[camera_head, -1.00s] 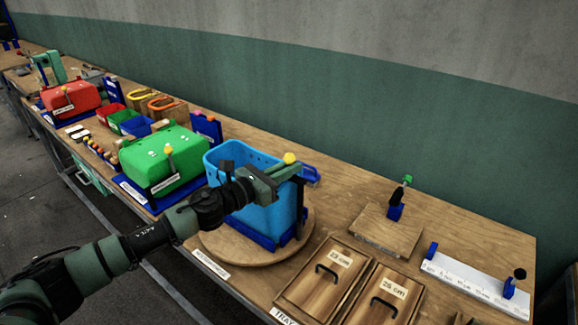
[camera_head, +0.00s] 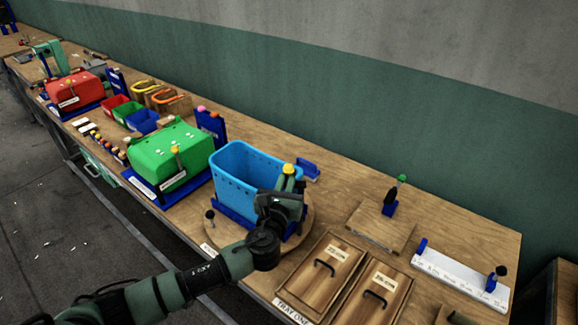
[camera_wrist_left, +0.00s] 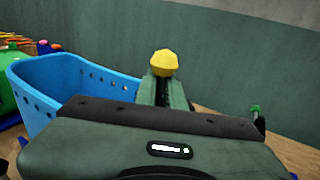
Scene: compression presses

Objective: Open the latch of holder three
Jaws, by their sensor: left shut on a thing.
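A light blue perforated bin (camera_head: 240,180) stands in a blue base on a round wooden board (camera_head: 303,233). I cannot read which holder is number three. A yellow knob (camera_head: 289,168) shows at the bin's right end, and in the left wrist view the yellow knob (camera_wrist_left: 164,63) stands just beyond my gripper. My left gripper (camera_head: 287,186) is shut on the knob's lever, beside the bin's right corner. The jaws and wrist hide most of the lever and that corner. A black-knobbed lever (camera_head: 210,214) stands at the bin's left front. My right gripper is out of view.
A green box (camera_head: 168,152) and a red box (camera_head: 75,90) stand farther left. Two wooden drawer lids (camera_head: 325,266) lie right of the board. A small stand with a green knob (camera_head: 402,180) and a white labelled rail (camera_head: 455,277) are at the right.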

